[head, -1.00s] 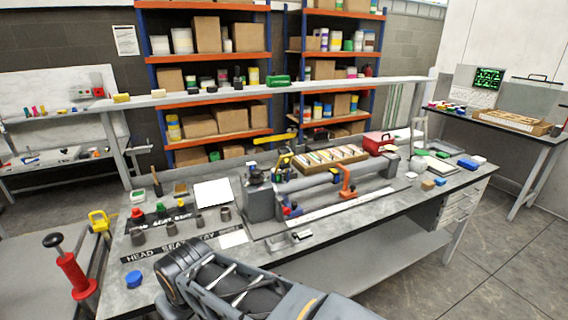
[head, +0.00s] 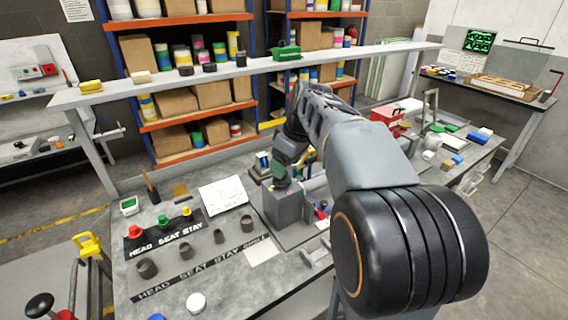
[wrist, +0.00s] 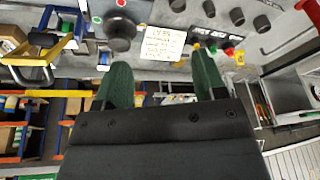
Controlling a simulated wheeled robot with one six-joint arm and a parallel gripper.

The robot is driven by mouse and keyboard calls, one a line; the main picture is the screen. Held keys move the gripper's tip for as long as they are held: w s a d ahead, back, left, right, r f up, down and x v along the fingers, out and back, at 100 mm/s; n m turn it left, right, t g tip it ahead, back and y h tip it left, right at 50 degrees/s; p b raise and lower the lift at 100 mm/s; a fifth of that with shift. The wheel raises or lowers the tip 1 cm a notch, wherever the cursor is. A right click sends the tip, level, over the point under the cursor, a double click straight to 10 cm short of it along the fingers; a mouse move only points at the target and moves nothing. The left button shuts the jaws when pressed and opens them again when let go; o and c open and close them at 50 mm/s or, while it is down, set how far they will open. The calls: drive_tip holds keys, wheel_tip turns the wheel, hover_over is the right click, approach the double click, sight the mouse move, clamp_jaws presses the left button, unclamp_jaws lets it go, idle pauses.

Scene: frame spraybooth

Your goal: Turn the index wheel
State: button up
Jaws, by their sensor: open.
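A grey block-like fixture (head: 285,207) stands on the bench, with a dark round knob on top that may be the index wheel. My gripper (head: 283,168) is just above that block in the head view, partly hidden by my own arm. In the wrist view a dark round knob (wrist: 120,32) lies beyond the left fingertip. My gripper's two green fingers (wrist: 160,62) are spread apart with nothing between them. No contact with the knob is visible. The far part of the fixture is hidden behind my arm.
A written sheet (head: 223,194) lies left of the block. Red, green and yellow buttons (head: 163,222) and several dark cups (head: 196,257) stand farther left. A raised shelf (head: 225,73) runs along the bench's back. A red box (head: 387,117) stands at the right.

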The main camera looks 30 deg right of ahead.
drive_tip(key=w+d+r+n+y+p, duration=0.1)
drive_tip(key=w+d+r+n, duration=0.35)
drive_tip(key=d, duration=0.25)
drive_tip(key=shift+m, duration=0.35)
drive_tip(key=p+x, duration=0.1)
drive_tip(key=x, duration=1.3)
drive_tip(key=shift+w, duration=0.2)
drive_tip(key=c, duration=0.9)
drive_tip(key=shift+m+b, duration=0.3)
drive_tip(key=shift+b, duration=0.05)
